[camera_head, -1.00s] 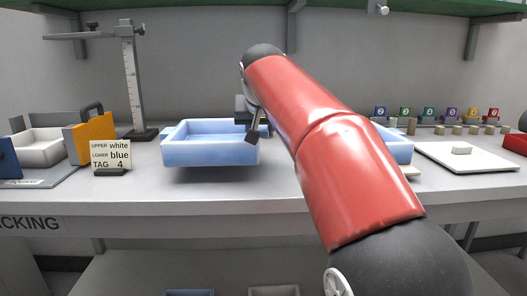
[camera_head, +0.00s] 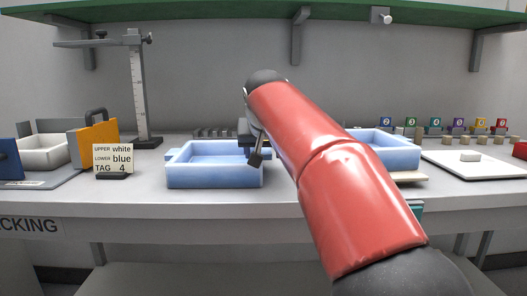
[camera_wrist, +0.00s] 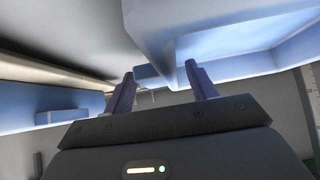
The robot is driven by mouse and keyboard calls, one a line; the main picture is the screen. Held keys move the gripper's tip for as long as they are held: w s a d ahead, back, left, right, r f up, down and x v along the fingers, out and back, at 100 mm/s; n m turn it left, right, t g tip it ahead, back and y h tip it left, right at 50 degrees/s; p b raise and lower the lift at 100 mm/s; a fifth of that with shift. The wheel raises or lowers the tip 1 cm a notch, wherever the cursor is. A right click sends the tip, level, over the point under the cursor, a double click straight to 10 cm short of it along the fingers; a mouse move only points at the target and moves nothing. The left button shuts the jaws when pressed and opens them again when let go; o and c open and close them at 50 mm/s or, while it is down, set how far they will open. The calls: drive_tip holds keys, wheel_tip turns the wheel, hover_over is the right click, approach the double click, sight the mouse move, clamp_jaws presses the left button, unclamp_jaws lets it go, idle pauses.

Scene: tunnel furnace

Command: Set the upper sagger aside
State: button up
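One light-blue sagger (camera_head: 214,176) sits on the table left of centre, level, with no gap under it visible. Its interior looks empty from here. My gripper (camera_head: 256,154) is at its right side. In the wrist view this sagger (camera_wrist: 240,50) fills the upper right, and its small side lug (camera_wrist: 148,77) shows between my fingertips (camera_wrist: 161,82). The fingers are spread apart, and no firm contact with the lug is visible. A second light-blue sagger (camera_head: 392,153) stands right of my arm on a pale board (camera_head: 408,177), partly hidden by the arm.
A card (camera_head: 113,159) reads upper white, lower blue, tag 4. A height gauge (camera_head: 139,95) stands behind it. At left are an orange block with a handle (camera_head: 99,136) and a white tray (camera_head: 42,152). A white plate (camera_head: 480,165) and numbered tags (camera_head: 435,124) are at right. A green shelf (camera_head: 220,10) hangs above.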

drive_tip(key=shift+r, duration=0.3)
drive_tip(key=p+v, duration=0.1)
drive_tip(key=v, duration=1)
drive_tip(key=shift+s+r, duration=0.2)
drive_tip(key=shift+s, duration=0.15)
